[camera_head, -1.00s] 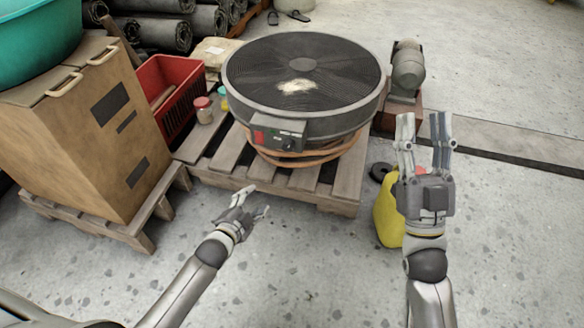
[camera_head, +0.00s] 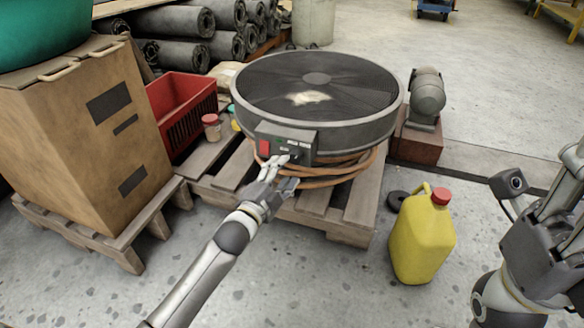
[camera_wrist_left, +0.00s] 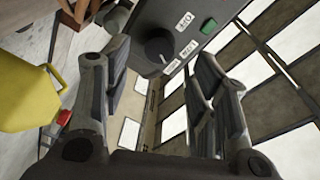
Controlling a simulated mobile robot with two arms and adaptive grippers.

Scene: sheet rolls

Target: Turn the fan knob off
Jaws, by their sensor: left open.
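The large round black fan (camera_head: 340,132) lies flat with its grille up, on coiled orange hose on a wooden pallet. Its grey control box (camera_head: 301,135) has a red patch, a green light and a dark knob (camera_head: 295,155). In the left wrist view, the round black knob (camera_wrist_left: 159,47) sits on the panel beside white labels and a green rectangle (camera_wrist_left: 208,26). My left gripper (camera_head: 280,170) is open at the box front, its fingertips just short of the knob. The knob lies ahead, between the finger lines. My right gripper (camera_head: 570,190) is at the right edge, partly cut off.
A yellow jug (camera_head: 422,238) with a red cap stands on the floor right of the pallet (camera_head: 350,232). A red crate (camera_head: 185,112) and a cardboard box (camera_head: 90,135) are on the left. A motor (camera_head: 427,97) stands behind right. Open floor lies in front.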

